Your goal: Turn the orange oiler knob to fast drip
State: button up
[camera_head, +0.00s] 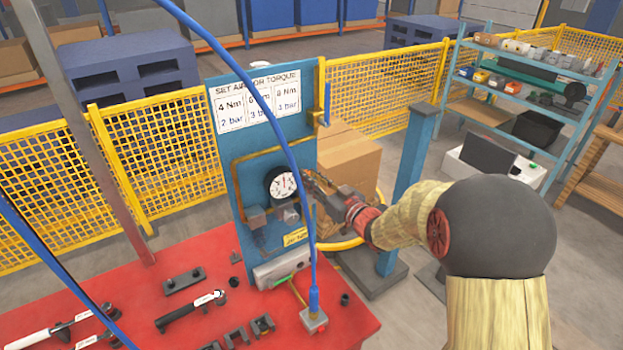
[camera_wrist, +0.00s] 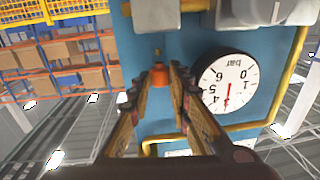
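The orange oiler knob (camera_wrist: 159,76) shows in the wrist view, in front of the blue panel (camera_wrist: 135,45) and beside the pressure gauge. My gripper (camera_wrist: 159,84) has its two fingers apart, one on each side of the knob in the picture. Gaps seem to show between the fingers and the knob; I cannot tell how deep the knob sits between the tips. In the head view my gripper (camera_head: 312,186) reaches the panel from the right, just right of the gauge. The knob is hidden there.
The round gauge (camera_wrist: 229,84) is close to one finger and appears upside down in the wrist view; it also shows in the head view (camera_head: 281,184). Yellow pipe (camera_wrist: 270,110) runs around it. A blue hose (camera_head: 285,140) hangs before the panel. The red table (camera_head: 190,335) holds wrenches.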

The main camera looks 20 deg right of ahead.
grip_shut()
jog(key=shift+d+n+g+y, duration=0.15)
jog(key=shift+n+g+y, duration=0.15)
jog(key=shift+y, duration=0.3)
jog(key=n+g+y+p, duration=0.2)
jog(key=y, duration=0.1)
jog(key=n+g+y, duration=0.1)
jog(key=shift+w+d+n+y+p, duration=0.35)
jog(key=shift+d+n+y+p, duration=0.05)
jog(key=n+g+y, duration=0.1)
jog(key=n+g+y+p, duration=0.1)
jog(key=g, duration=0.1)
jog(key=n+g+y, duration=0.1)
jog(key=shift+w+d+g+p, duration=0.15)
jog(key=shift+w+g+p, duration=0.15)
jog(key=shift+g, duration=0.1)
jog(key=shift+w+n+g+y+p, duration=0.2)
jog(key=shift+n+g+y, duration=0.2)
jog(key=shift+n+g, duration=0.55)
jog(key=shift+w+n+g+y+p, duration=0.15)
jog(key=shift+n+g+y, duration=0.4)
jog(key=shift+g, duration=0.6)
jog(key=shift+s+n+g, duration=0.1)
jog(key=shift+n+g, duration=0.2)
jog(key=shift+o, duration=2.1)
grip_release()
